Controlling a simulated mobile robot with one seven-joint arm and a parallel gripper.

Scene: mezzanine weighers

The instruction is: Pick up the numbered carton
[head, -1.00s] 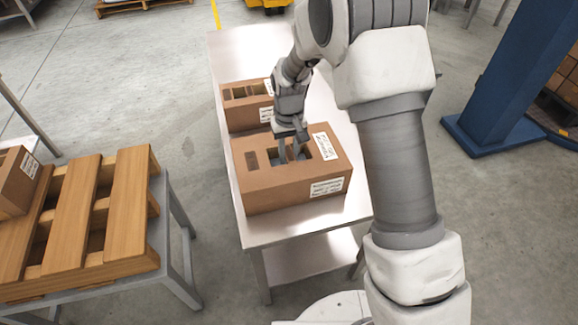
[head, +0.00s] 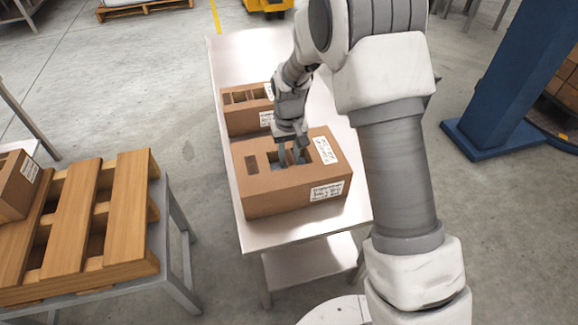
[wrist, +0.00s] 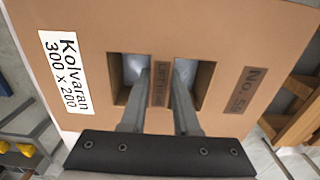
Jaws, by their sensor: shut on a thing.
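The numbered carton (head: 265,194) is a brown box with cut-outs in its top, on the near part of a metal table. In the wrist view its top (wrist: 225,40) shows a dark "No. 5" style print, its last part hard to read, and a white "Kolvaran 300 x 200" label. My gripper (head: 291,160) points down into the cut-outs. In the wrist view my gripper (wrist: 158,105) has one finger in each of two openings, shut on the printed strip between them. The fingertips are hidden inside the openings. I cannot tell if the carton is clear of the table.
A second brown carton (head: 240,118) stands just behind on the metal table (head: 228,55). A wooden pallet (head: 75,220) with another carton (head: 14,185) is on a stand at left. A blue column (head: 505,85) stands at right. The table's far end is clear.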

